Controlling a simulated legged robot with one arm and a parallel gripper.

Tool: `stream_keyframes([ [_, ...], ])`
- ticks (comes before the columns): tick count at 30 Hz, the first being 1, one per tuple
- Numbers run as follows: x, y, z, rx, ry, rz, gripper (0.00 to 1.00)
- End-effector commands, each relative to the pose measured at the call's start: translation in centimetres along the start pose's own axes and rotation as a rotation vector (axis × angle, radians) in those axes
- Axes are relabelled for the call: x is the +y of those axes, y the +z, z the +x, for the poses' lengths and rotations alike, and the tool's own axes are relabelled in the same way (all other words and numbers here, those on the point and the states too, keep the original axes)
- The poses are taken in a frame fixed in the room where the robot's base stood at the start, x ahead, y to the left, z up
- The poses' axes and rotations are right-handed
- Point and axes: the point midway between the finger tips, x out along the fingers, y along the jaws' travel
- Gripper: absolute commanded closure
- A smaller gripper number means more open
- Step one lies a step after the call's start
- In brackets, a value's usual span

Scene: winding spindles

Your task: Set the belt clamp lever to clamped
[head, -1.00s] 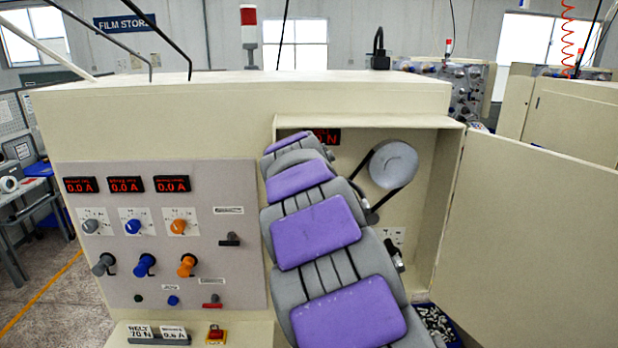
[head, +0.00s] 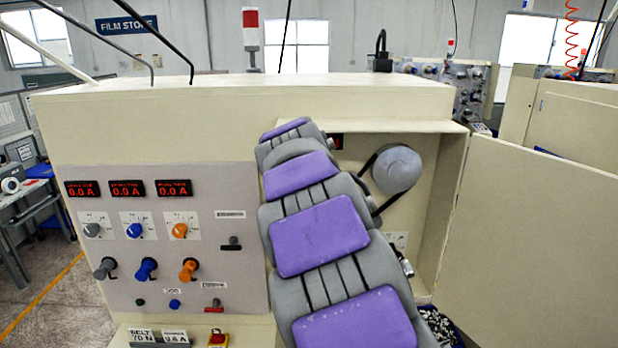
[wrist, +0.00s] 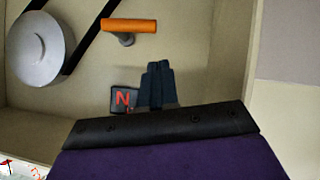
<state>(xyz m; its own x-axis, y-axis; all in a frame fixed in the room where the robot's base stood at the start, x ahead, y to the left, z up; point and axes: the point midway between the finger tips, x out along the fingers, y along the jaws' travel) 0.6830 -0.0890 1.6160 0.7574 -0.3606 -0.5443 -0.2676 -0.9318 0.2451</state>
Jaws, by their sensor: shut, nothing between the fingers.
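An orange lever handle (wrist: 128,25) on a short grey stem shows at the top of the wrist view, lying about level in that picture; I take it as the belt clamp lever. My gripper (wrist: 157,68) has its dark fingers together with nothing between them. The fingertips are apart from the lever in the picture, below it and to its right. In the head view my arm hides both the gripper and the lever. A grey pulley (wrist: 38,48) with a black belt is left of the lever; it also shows in the head view (head: 398,169).
A red-lit display (wrist: 124,100) sits beside the fingers, partly covered. The open cabinet (head: 452,215) has side walls and a wide door (head: 545,240) swung out right. A control panel (head: 215,200) with knobs and switches stands left of my arm.

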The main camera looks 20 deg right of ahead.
Motion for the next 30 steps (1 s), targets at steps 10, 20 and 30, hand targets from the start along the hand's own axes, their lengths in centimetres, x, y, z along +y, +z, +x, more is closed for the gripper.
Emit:
stream_keyframes([
  [10,0.1,0.0,-7.5,0.007,-0.001,0.0,1.0],
  [20,0.3,0.0,-9.9,0.001,-0.001,0.0,1.0],
  [30,0.4,2.2,-9.6,-0.035,-0.002,0.005,1.0],
])
